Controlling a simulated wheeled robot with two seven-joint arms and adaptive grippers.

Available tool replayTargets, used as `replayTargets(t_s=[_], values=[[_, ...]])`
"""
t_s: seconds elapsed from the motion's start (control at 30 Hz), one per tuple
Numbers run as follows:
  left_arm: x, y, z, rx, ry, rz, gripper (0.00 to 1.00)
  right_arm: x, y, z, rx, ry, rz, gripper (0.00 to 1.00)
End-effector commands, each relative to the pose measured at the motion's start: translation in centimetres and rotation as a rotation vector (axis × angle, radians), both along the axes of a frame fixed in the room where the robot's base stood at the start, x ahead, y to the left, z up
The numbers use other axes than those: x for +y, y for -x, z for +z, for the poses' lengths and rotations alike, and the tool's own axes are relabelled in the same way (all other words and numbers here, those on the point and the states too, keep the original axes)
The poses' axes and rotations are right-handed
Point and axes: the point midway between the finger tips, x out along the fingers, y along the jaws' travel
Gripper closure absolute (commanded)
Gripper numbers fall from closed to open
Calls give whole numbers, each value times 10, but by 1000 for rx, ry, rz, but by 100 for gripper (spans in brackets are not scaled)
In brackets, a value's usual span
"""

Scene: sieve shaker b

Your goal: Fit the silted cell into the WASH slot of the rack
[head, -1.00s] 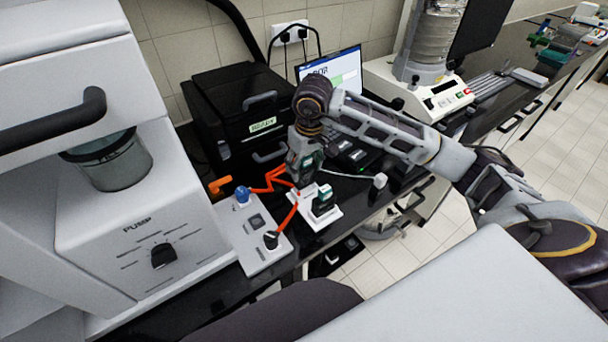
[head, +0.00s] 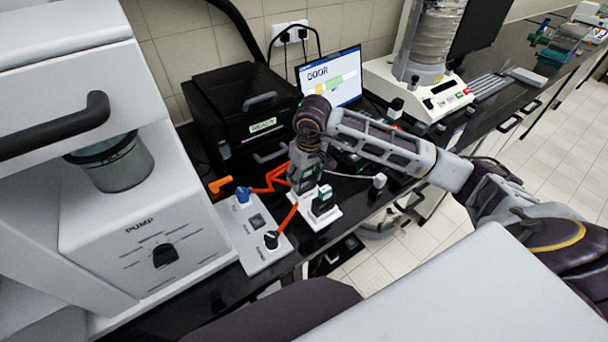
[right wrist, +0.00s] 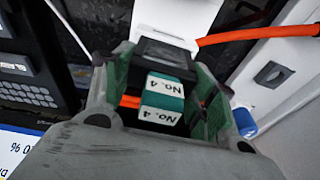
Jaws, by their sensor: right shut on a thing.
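My right gripper (head: 304,180) is low over the back of a small white rack (head: 322,222) on the black bench. In the right wrist view it (right wrist: 168,85) is shut on a teal cell (right wrist: 160,100) with white "No. 4" labels. The cell's lower end is hidden, so I cannot tell whether it touches the rack. A second dark green cell (head: 322,203) with a pale top stands upright in the front part of the rack. The WASH lettering is not readable. My left gripper is not in view.
Left of the rack is a white panel (head: 258,258) with a blue knob (head: 242,195), a black knob (head: 271,240) and orange tubing (head: 287,218). The bench's front edge is close.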

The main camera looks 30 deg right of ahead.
Motion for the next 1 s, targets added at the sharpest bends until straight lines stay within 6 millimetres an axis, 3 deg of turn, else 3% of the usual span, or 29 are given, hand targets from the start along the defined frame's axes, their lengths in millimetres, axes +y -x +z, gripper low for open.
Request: replayTargets(t_s=[0.6,0.63,0.7,0.8,1.0], values=[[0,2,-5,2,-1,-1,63,0,0,-4,-2,-1,0,74],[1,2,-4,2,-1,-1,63,0,0,-4,-1,-1,0,39],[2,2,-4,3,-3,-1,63,0,0,-4,-1,-1,0,30],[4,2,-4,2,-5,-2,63,0,0,-4,-1,-1,0,22],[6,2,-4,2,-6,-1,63,0,0,-4,0,-1,0,22]])
